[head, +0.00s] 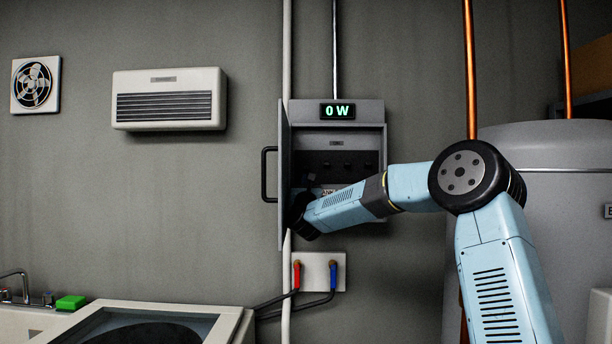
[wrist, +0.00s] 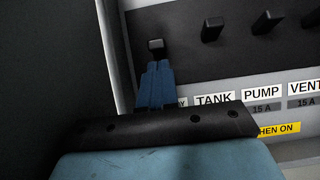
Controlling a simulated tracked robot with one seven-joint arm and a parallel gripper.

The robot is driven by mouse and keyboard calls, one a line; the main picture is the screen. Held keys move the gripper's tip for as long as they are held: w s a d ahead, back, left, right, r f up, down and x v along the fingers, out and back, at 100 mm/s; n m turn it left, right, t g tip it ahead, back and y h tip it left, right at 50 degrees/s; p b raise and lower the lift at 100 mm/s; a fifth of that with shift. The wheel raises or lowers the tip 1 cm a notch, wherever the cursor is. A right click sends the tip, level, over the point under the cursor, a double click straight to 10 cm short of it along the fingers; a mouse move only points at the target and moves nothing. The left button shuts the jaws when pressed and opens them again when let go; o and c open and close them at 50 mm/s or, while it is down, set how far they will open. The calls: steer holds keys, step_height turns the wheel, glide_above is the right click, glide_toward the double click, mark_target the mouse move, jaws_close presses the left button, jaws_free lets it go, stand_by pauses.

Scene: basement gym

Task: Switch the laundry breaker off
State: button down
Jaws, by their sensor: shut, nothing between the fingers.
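The grey breaker panel (head: 372,140) is on the wall in the head view, and its display (head: 337,111) reads 0 W. In the wrist view a row of black levers shows above labels TANK (wrist: 214,99), PUMP and VENT. The leftmost lever (wrist: 156,47) stands over a label of which only a final Y shows; my gripper hides the rest. My gripper (wrist: 156,66) is shut and empty, its blue fingertips just below this lever. I cannot tell whether they touch it. In the head view my forearm hides the panel's lower part.
The panel door (head: 284,175) stands open on the left, with a black handle (head: 267,174); its dark face is close to my gripper's left. A socket plate (head: 312,262) with red and blue plugs is below. A grey tank (head: 550,150) stands at right.

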steer(key=v, duration=1)
steer(key=shift+f+h, duration=0.3)
steer(key=shift+f, duration=0.2)
steer(key=shift+s, duration=0.1)
steer(key=w+f+t, duration=0.3)
steer(key=w+f, duration=0.1)
steer(key=f, duration=0.1)
steer(key=shift+d, duration=0.25)
steer(key=shift+w+r, duration=0.1)
